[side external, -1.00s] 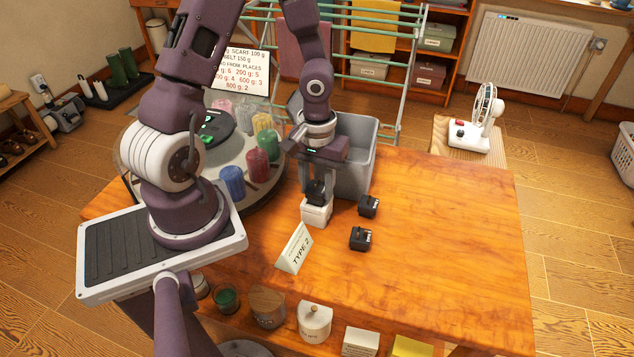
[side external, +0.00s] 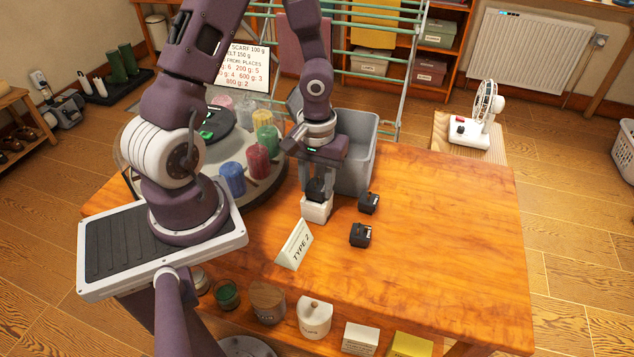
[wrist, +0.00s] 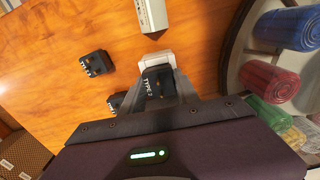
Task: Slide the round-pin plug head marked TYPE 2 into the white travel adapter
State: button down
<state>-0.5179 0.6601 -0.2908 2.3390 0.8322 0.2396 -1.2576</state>
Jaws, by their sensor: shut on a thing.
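My gripper (side external: 316,190) is shut on the black plug head marked TYPE 2 (wrist: 158,82), whose label shows in the wrist view. It holds the plug head upright, directly above the white travel adapter (side external: 316,210), which stands on the wooden table. The plug head's lower end meets the top of the adapter, with no clear gap. Its pins are hidden, so I cannot tell how far in they are. In the wrist view the adapter (wrist: 156,58) shows just beyond the fingertips.
Two other black plug heads (side external: 368,203) (side external: 360,235) lie to the right. A TYPE 2 card (side external: 294,245) stands in front. A grey bin (side external: 358,150) is close behind my gripper, and a round tray with coloured rolls (side external: 275,190) is at left. The table's right side is clear.

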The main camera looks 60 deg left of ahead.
jog(key=shift+f, duration=0.35)
dwell(0.3)
jog(key=shift+c, duration=2.1)
grip_release()
jog(key=shift+r, duration=4.05)
